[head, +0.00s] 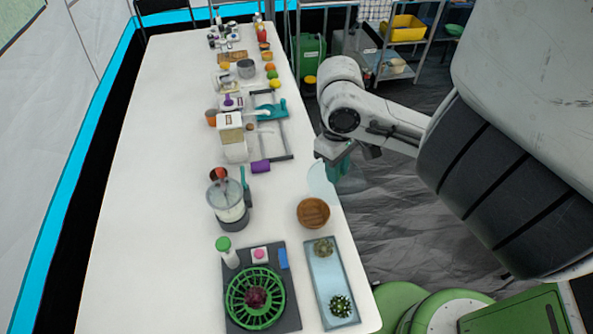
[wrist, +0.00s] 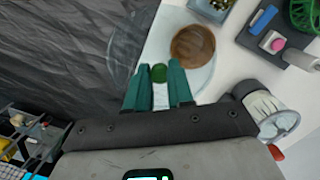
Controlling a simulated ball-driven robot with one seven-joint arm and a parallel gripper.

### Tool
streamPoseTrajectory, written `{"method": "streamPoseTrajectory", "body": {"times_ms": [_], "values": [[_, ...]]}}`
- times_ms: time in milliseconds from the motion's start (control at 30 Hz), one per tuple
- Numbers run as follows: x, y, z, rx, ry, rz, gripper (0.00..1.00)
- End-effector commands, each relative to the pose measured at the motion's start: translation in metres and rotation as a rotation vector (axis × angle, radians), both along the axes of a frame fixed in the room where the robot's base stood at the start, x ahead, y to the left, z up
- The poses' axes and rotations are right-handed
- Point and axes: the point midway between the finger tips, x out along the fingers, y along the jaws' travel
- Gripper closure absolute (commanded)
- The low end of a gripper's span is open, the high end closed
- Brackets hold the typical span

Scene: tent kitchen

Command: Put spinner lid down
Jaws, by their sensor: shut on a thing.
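The spinner lid is a clear, pale disc (head: 321,184) with a green knob (wrist: 158,73). My gripper (head: 343,168) has its teal fingers shut on the knob; they also show in the wrist view (wrist: 157,92). The lid is held at the table's right edge, partly over the floor. In the wrist view the clear disc (wrist: 207,75) overlaps the brown wooden bowl; I cannot tell its exact height above the table. The green spinner basket (head: 235,314) sits uncovered on a dark mat near the front, with a dark red thing inside.
The wooden bowl (head: 313,213) stands near the right edge, behind a pale blue tray (head: 319,263) with two small plants. A blender (head: 228,204) stands left of it. The white table (head: 125,240) is clear along the left.

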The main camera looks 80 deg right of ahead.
Motion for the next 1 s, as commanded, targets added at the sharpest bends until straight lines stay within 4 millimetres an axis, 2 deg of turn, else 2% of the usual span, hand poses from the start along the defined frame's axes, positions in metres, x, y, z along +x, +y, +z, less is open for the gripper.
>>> {"method": "streamPoseTrajectory", "body": {"times_ms": [33, 133, 167, 367, 433, 500, 700, 1000], "values": [[0.004, -0.003, -0.011, -0.004, 0.000, 0.003, 1.00], [0.012, -0.007, -0.014, -0.004, -0.001, 0.005, 1.00], [0.019, -0.011, -0.011, 0.000, -0.001, 0.002, 1.00], [0.055, -0.036, -0.029, 0.003, -0.001, -0.001, 1.00], [0.068, -0.045, -0.036, 0.003, -0.001, 0.000, 1.00], [0.076, -0.051, -0.052, 0.004, -0.002, -0.004, 1.00], [0.095, -0.067, -0.079, -0.002, 0.003, -0.001, 1.00], [0.106, -0.075, -0.102, 0.000, 0.002, -0.003, 1.00]]}}
